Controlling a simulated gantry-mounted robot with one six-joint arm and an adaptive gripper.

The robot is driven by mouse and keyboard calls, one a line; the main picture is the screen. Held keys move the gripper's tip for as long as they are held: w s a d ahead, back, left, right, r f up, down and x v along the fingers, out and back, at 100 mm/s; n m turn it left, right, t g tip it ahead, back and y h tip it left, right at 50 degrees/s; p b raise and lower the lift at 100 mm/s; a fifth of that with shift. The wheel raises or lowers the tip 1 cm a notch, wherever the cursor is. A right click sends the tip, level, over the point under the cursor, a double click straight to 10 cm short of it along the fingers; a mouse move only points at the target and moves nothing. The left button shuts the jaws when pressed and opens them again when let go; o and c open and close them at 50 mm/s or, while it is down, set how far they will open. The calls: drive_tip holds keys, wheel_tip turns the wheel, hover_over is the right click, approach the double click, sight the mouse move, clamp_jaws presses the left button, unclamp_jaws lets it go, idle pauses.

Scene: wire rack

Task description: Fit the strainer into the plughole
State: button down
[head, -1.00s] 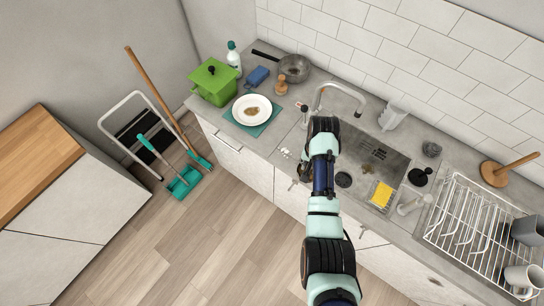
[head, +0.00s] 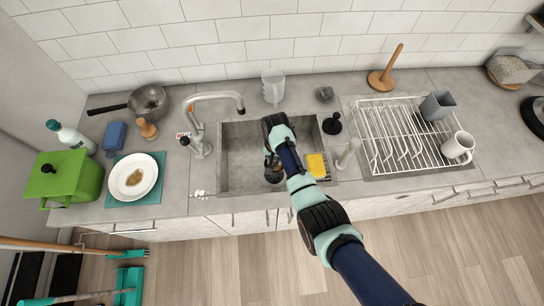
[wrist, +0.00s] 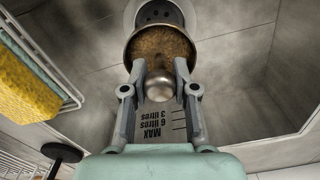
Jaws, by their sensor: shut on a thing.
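My gripper (wrist: 160,75) is shut on the metal knob (wrist: 160,86) of the strainer. The strainer (wrist: 160,48) is a small round metal cup with a brown, grainy inside, held knob toward the wrist camera. The plughole (wrist: 158,12) shows just beyond the strainer, with a pale rim and a dark, holed middle. The strainer overlaps it in the wrist view; I cannot tell whether they touch. In the head view my gripper (head: 272,168) is low in the grey sink (head: 238,165), over the plughole area. The strainer cannot be made out clearly there.
A yellow sponge (head: 317,165) sits in a wire holder at the sink's right side. The tap (head: 215,98) reaches over the back left. A clear jug (head: 273,85) stands behind the sink, a black plunger-like thing (head: 332,124) at right. The sink's left half is clear.

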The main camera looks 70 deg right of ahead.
drive_tip(key=shift+f+b, duration=3.75)
drive_tip(key=shift+f, duration=0.25)
drive_tip(key=shift+a+f+b, duration=0.1)
drive_tip(key=shift+f+b, duration=0.2)
drive_tip(key=shift+f, duration=0.5)
drive_tip(key=c, duration=0.8)
unclamp_jaws()
wheel_tip(320, 180, up, 10)
drive_tip(key=p, duration=1)
drive_tip(key=shift+r, duration=0.1)
